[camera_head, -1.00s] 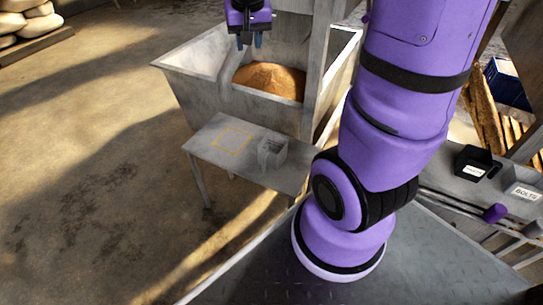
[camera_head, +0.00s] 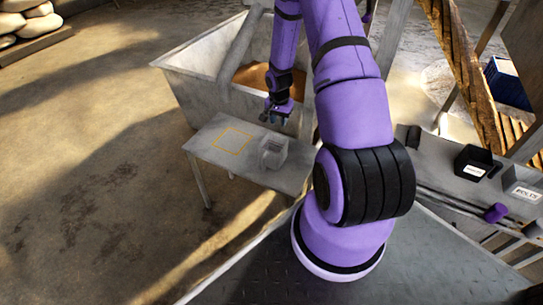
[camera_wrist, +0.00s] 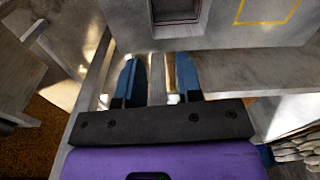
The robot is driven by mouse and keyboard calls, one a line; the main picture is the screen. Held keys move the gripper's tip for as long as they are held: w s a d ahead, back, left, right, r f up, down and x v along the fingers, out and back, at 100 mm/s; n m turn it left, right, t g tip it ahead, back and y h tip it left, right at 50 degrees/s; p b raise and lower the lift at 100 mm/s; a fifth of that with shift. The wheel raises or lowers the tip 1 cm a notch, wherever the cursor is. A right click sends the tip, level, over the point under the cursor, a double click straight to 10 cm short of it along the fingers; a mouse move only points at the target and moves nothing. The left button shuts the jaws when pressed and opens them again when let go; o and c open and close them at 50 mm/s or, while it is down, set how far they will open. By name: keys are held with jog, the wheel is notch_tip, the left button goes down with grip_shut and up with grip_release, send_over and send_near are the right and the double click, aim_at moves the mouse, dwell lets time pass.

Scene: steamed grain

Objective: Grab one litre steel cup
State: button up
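The steel cup (camera_head: 272,152) is a small square grey metal vessel with an open top. It stands upright on the right part of a low metal table (camera_head: 205,150), beside a yellow outlined square (camera_head: 233,141). My gripper (camera_head: 274,117) is above and behind the cup, apart from it. In the wrist view the cup (camera_wrist: 176,12) is at the top edge, partly cut off, beyond my fingertips. The two blue fingers of my gripper (camera_wrist: 156,65) are spread with nothing between them.
A large metal trough (camera_head: 195,90) with brown grain (camera_head: 250,76) stands behind the table. At right, a bench carries a black bin (camera_head: 473,162), a box marked bolts (camera_head: 524,193) and rods. A blue crate (camera_head: 507,82) is farther back. Floor at left is clear.

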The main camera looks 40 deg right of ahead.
notch_tip(320, 180, down, 7)
jog(key=s+m, duration=0.1)
jog(key=s, duration=0.1)
send_over(281, 165)
jog(key=shift+y, duration=0.3)
jog(key=shift+w+d+f, duration=0.1)
jog(key=shift+d+f, duration=0.05)
jog(key=shift+f, duration=2.6)
jog(key=shift+w+d+f, duration=0.1)
jog(key=shift+d+f, duration=0.05)
jog(key=shift+f, duration=2.6)
grip_shut()
